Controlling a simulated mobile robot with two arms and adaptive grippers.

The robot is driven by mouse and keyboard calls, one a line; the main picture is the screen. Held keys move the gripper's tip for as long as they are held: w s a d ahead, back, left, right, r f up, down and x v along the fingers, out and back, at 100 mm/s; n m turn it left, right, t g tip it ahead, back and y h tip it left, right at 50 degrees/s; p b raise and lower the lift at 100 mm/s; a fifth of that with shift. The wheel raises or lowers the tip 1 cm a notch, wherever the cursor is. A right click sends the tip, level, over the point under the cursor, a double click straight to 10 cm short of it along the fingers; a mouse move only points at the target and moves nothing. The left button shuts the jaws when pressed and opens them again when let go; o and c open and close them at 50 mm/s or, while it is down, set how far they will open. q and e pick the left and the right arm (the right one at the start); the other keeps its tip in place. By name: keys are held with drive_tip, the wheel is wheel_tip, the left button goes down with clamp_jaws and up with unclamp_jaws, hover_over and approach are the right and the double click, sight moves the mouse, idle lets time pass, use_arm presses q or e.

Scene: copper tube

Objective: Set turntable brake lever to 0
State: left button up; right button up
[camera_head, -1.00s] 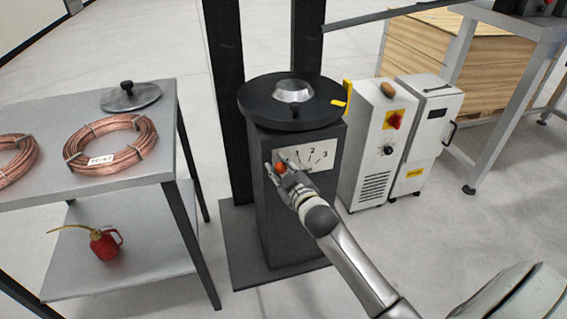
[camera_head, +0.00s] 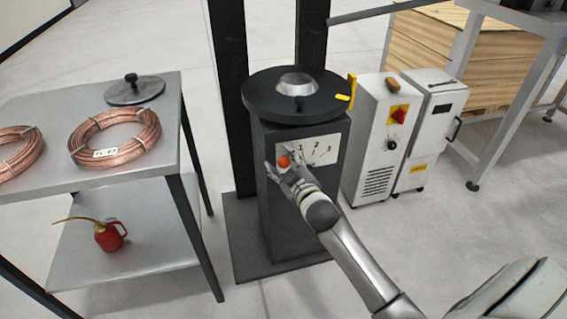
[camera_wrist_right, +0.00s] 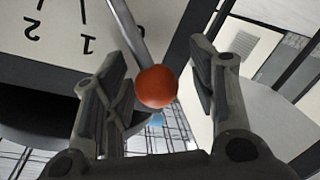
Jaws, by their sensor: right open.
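The turntable pedestal (camera_head: 285,215) is a dark box with a round black turntable (camera_head: 262,98) on top. Its white scale plate (camera_head: 322,149) shows 1, 2 and 3; the plate's left end is hidden by my gripper. The brake lever's orange ball knob (camera_head: 284,161) sits at the plate's lower left. In the right wrist view the knob (camera_wrist_right: 157,87) is between the fingers of my right gripper (camera_wrist_right: 165,85), which are open with gaps on both sides. The grey lever rod (camera_wrist_right: 128,30) runs up from it. My right gripper (camera_head: 277,163) also shows in the head view. My left gripper is not in view.
A table (camera_head: 60,188) with copper coils (camera_head: 115,137) and a round lid (camera_head: 133,92) stands left; a red oil can (camera_head: 110,237) is on its lower shelf. White cabinets (camera_head: 375,165) stand close right of the pedestal. Floor at the front right is clear.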

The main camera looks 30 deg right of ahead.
drive_tip(key=shift+s, duration=0.1)
drive_tip(key=s+a+r, duration=0.1)
drive_tip(key=s, duration=1)
drive_tip(key=shift+s, duration=0.4)
drive_tip(key=shift+a+f, duration=0.1)
